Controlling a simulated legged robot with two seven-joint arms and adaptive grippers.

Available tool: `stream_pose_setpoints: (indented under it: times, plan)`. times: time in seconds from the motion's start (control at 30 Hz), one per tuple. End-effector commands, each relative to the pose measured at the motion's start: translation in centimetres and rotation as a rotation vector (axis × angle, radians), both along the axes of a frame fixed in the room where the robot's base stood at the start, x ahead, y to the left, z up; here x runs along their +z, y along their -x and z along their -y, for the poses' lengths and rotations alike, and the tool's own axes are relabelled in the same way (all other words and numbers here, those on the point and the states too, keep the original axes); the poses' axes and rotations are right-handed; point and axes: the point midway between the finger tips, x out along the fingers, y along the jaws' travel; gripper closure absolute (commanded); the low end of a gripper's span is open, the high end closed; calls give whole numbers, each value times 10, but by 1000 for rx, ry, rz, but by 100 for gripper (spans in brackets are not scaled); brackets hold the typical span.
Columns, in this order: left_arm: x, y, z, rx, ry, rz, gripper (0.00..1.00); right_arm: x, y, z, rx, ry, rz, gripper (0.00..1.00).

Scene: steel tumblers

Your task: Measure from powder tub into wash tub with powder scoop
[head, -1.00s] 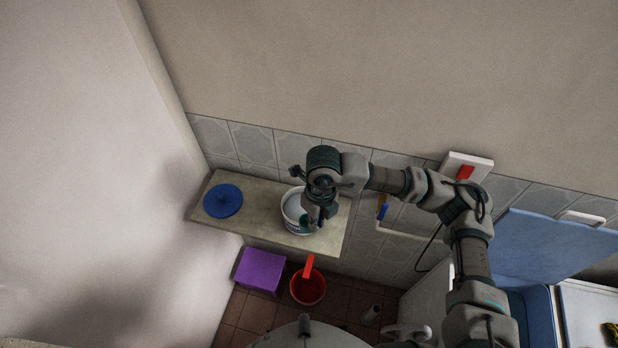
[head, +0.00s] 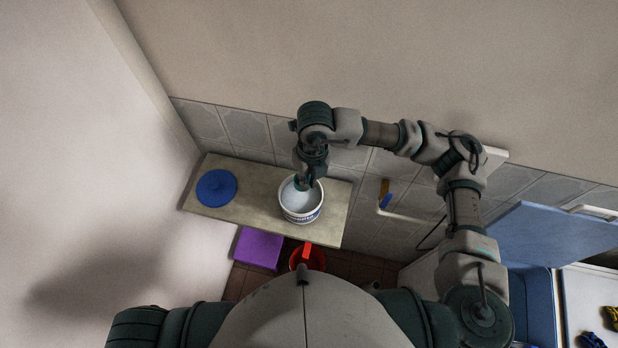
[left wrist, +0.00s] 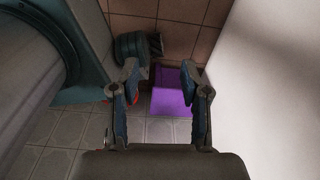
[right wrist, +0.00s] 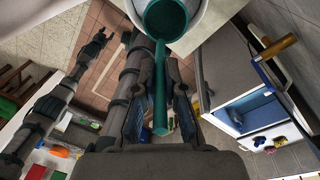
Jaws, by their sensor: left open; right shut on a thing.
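The white powder tub (head: 301,214) stands on the shelf with pale powder inside. My right gripper (head: 308,176) is shut on the green powder scoop's handle at the tub's back rim. In the right wrist view the scoop's handle (right wrist: 160,95) runs between the fingers, and its bowl (right wrist: 166,20) overlaps the tub's opening; I cannot tell how deep it sits or whether it holds powder. The wash tub seems to be the blue-walled basin (head: 540,312) at lower right; it also shows in the right wrist view (right wrist: 253,112). My left gripper (left wrist: 159,75) is open and empty.
A blue round lid (head: 216,187) lies on the left of the stone shelf (head: 255,205). A purple box (head: 258,248) and a red bucket (head: 312,262) are below. A raised blue lid (head: 555,236) stands behind the basin. A brush-like tool (head: 385,192) is by the wall.

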Motion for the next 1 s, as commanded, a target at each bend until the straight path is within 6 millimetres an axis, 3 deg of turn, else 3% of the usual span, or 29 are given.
stream_pose_setpoints:
  times: [0.4,1.0]
  plan:
    - [-45,-31,2,-2,4,44,54,-41,2,0,1,2,2,100]
    - [-109,-9,1,1,3,13,54,-107,1,-1,1,3,1,100]
